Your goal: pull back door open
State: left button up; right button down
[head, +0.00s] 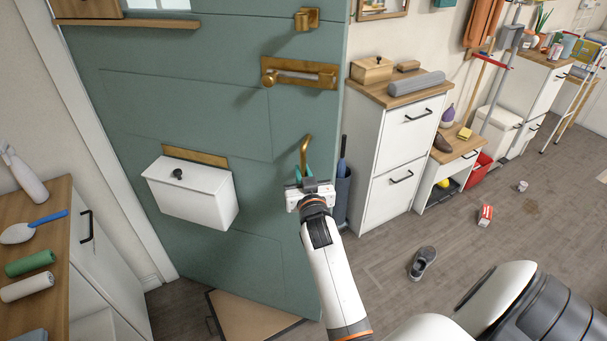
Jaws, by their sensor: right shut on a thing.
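The green back door (205,120) fills the left and middle of the head view. A curved brass handle (305,150) is on its right side, with a brass bolt (298,75) above it and a small brass latch (307,18) near the top. My right gripper (308,182) is at the lower part of this handle, shut on it; the white gripper body hides the exact contact. Whether the door stands ajar is hard to tell. My left gripper is not in view.
A white letter box (190,192) sticks out from the door. A mat (248,315) lies at the door's foot. A dark umbrella stand (343,195) and a white cabinet (395,150) stand close right of the door.

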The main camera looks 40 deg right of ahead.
jog(key=shift+r, duration=0.1)
jog(key=c, duration=1.5)
grip_release()
jog(key=shift+w+a, duration=0.1)
jog(key=shift+o, duration=0.2)
send_near(298, 127)
jog(key=x, duration=0.4)
jog(key=shift+w+b, duration=0.15)
jog(key=shift+b, duration=0.15)
